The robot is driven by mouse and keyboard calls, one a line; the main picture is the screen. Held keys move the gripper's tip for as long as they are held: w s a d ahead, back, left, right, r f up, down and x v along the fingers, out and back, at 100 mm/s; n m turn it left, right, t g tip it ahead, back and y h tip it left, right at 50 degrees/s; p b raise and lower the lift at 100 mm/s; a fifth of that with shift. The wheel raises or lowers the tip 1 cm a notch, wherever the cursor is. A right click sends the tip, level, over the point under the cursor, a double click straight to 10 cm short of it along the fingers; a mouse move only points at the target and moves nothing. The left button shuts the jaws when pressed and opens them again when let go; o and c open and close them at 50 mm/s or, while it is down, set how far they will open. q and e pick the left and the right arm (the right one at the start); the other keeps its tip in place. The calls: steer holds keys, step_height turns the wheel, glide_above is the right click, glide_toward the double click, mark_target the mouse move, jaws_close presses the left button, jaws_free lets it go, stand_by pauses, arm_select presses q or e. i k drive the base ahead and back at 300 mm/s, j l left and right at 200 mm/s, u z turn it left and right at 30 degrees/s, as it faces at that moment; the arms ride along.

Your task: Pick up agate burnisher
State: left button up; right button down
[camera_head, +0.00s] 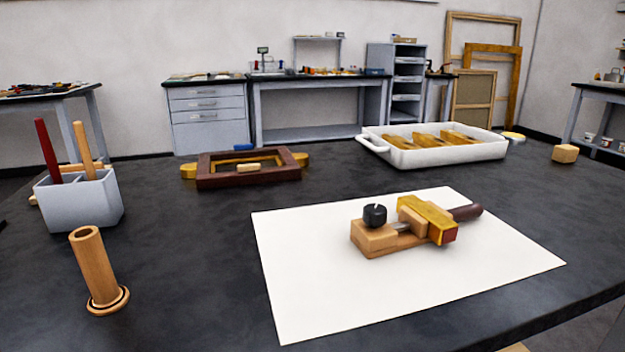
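I cannot tell for sure which thing is the agate burnisher. A dark red rod (48,152) and a tan wooden rod (84,148) stand upright, tilted slightly, in a grey two-part holder (82,205) at the left; their lower ends are hidden inside. A dark brown rounded handle (467,212) shows behind a gilt block (428,218) on a wooden fixture (375,238) with a black knob (375,215), on a white sheet (320,300). Neither of my grippers is in view.
A wooden tube (94,265) stands at the front left. A dark red frame (205,182) and a white tray (400,158) with gilt pieces lie farther back. A small wooden block (565,153) is at the right. The dark tabletop (190,265) is clear between holder and sheet.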

mark_target(79, 129)
steer(key=k, duration=0.35)
steer(key=k+l+u, duration=0.4)
steer(key=l+u, duration=0.3)
